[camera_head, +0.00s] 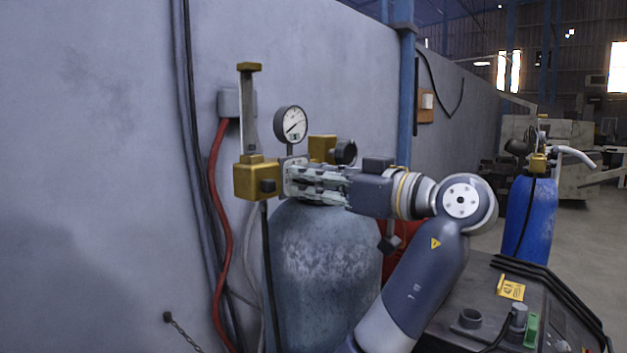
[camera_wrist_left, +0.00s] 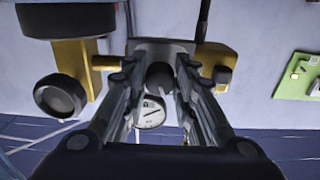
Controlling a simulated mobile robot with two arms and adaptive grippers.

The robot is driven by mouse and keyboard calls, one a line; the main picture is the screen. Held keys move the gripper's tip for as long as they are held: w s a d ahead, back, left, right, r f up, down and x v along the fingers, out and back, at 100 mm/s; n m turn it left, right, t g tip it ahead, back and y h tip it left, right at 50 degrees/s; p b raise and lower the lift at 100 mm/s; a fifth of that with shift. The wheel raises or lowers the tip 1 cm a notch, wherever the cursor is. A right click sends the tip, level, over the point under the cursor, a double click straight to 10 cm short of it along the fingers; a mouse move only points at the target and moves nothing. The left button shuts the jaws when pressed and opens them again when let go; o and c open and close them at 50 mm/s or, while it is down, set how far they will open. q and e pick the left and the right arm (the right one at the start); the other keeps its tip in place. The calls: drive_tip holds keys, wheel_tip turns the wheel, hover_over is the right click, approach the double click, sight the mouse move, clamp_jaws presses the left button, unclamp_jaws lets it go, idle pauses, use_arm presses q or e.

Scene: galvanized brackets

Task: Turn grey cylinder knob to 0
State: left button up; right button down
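The grey gas cylinder (camera_head: 322,255) stands against the wall, with brass valve parts and a white-faced round gauge (camera_head: 291,123) on top. My left gripper (camera_head: 290,181) is at the valve block above the cylinder, reaching in from the right. In the left wrist view a dark grey knob (camera_wrist_left: 159,76) sits between the two fingers of the left gripper (camera_wrist_left: 158,68). The fingers are apart, one on each side of it; I cannot tell whether they touch it. The gauge (camera_wrist_left: 150,112) shows just below the knob. My right gripper is out of view.
A second, black round knob (camera_head: 346,151) on a brass fitting is close by. A brass valve (camera_head: 256,179) with a tall stem stands left of the gripper. A red hose (camera_head: 218,220) hangs on the wall. A blue cylinder (camera_head: 530,220) stands at the right.

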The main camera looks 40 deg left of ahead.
use_arm(q)
drive_tip(key=n+b, duration=0.4)
drive_tip(key=b, duration=0.1)
drive_tip(key=shift+f+b, duration=0.2)
drive_tip(key=shift+b, duration=0.15)
drive_tip(key=n+b, duration=0.1)
drive_tip(key=n, duration=0.3)
drive_tip(key=n+b, duration=0.2)
drive_tip(key=n, duration=0.2)
drive_tip(key=n+b, duration=0.1)
drive_tip(key=n, duration=0.3)
drive_tip(key=shift+w+r, duration=0.1)
drive_tip(key=shift+r, duration=0.2)
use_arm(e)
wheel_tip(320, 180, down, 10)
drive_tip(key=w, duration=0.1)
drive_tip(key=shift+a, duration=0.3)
